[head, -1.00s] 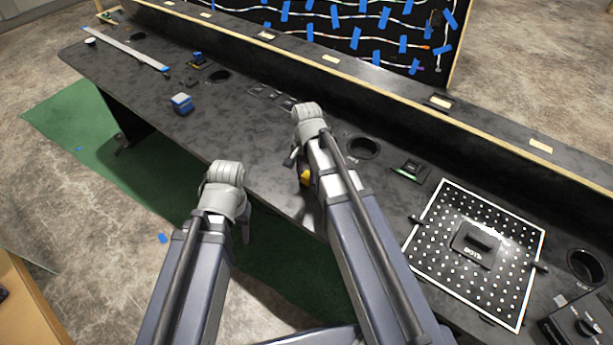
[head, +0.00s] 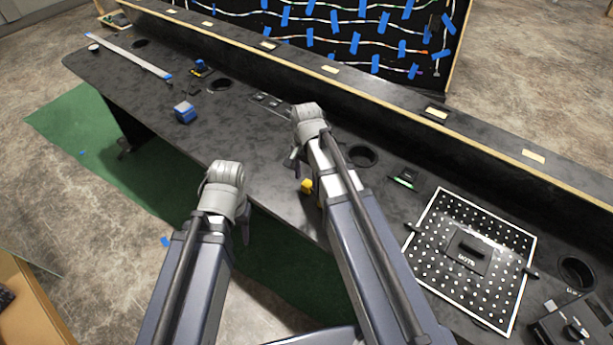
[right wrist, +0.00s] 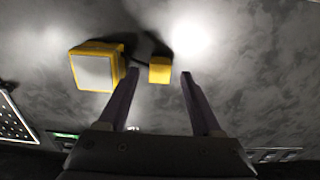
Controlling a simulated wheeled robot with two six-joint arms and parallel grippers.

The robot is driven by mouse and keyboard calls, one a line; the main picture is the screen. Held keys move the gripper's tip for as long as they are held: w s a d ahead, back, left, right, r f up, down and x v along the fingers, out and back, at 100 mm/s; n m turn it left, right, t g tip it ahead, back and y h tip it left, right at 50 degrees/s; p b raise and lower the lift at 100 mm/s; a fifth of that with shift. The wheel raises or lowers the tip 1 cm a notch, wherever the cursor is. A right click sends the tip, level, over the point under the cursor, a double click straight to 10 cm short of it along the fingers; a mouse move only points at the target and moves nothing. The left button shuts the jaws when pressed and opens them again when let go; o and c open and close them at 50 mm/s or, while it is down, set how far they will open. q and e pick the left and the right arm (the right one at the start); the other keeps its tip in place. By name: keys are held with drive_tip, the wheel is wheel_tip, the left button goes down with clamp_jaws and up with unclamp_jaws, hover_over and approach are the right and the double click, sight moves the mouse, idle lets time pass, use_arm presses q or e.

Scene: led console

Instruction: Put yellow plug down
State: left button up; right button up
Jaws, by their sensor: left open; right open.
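The yellow plug (head: 306,186) lies on the dark tabletop, partly hidden behind my right arm in the head view. In the right wrist view a small yellow block (right wrist: 160,71) and a larger yellow block with a pale face (right wrist: 94,70) lie side by side, with a dark cord near them; I cannot tell which is the plug body. My right gripper (right wrist: 158,75) is open, with the small block in view between its fingertips and not gripped. My left gripper (head: 245,230) is open and empty near the table's front edge, mostly hidden by its wrist.
A blue block (head: 184,112) stands on the table to the left. A perforated panel (head: 440,262) with a dark box lies at the right. Round holes (head: 362,156) open in the tabletop. A long ledge (head: 330,85) runs along the back. The table between blue block and right arm is mostly clear.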

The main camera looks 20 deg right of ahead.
sight(307, 184)
wheel_tip(307, 184, up, 8)
drive_tip(key=r+p, duration=0.1)
drive_tip(key=p, duration=0.6)
drive_tip(key=s+a+n+h, duration=0.1)
drive_tip(key=s+a+n, duration=0.9)
drive_tip(key=s+n, duration=0.4)
drive_tip(key=shift+f, duration=0.2)
